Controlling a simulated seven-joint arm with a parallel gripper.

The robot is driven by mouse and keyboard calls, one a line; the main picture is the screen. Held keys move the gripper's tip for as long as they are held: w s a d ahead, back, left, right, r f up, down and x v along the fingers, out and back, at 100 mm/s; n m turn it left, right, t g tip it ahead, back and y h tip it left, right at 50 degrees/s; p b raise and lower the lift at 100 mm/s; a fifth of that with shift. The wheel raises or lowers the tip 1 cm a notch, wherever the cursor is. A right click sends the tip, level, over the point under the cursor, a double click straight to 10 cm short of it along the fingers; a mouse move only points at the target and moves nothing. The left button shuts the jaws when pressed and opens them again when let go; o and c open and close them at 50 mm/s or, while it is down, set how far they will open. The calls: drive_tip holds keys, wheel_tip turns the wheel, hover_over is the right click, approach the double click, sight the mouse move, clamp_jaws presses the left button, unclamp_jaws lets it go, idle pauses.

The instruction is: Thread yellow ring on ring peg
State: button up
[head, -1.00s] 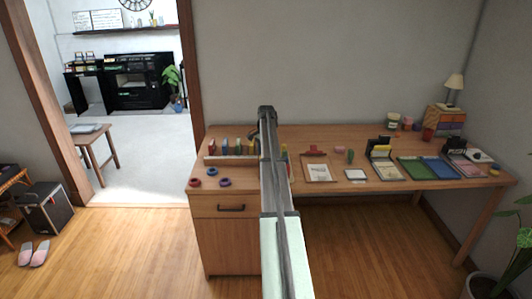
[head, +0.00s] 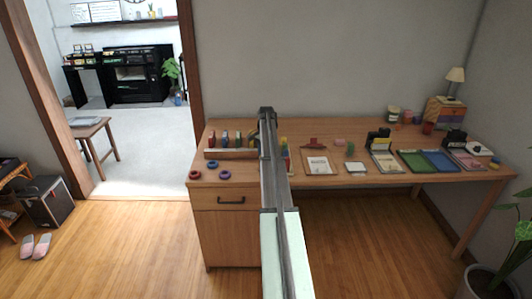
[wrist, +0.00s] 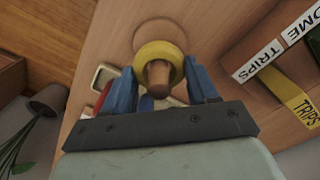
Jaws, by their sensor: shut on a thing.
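The yellow ring (wrist: 142,57) is between the blue fingers of my gripper (wrist: 160,72) in the wrist view, and my gripper is shut on it. The wooden ring peg (wrist: 158,76) shows inside the ring, with its tip standing out toward the camera. The ring appears to be around the peg. The peg's round base (wrist: 158,30) shows past the ring on the desk; I cannot tell the gap between ring and base. In the head view my arm hides the ring, the peg and my fingers.
Red and purple-blue rings (head: 195,174) (head: 224,178) lie on the desk (head: 240,172) at the left front. A rack of upright items (head: 228,153) stands behind them. Papers and trays (head: 425,161) fill the right.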

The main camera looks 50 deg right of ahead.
drive_tip(key=shift+f, duration=1.9)
drive_tip(key=shift+f, duration=0.25)
drive_tip(key=o, duration=1.1)
drive_tip(key=shift+s+a+f, duration=0.1)
wheel_tip(320, 180, up, 14)
drive_tip(key=shift+r, duration=0.25)
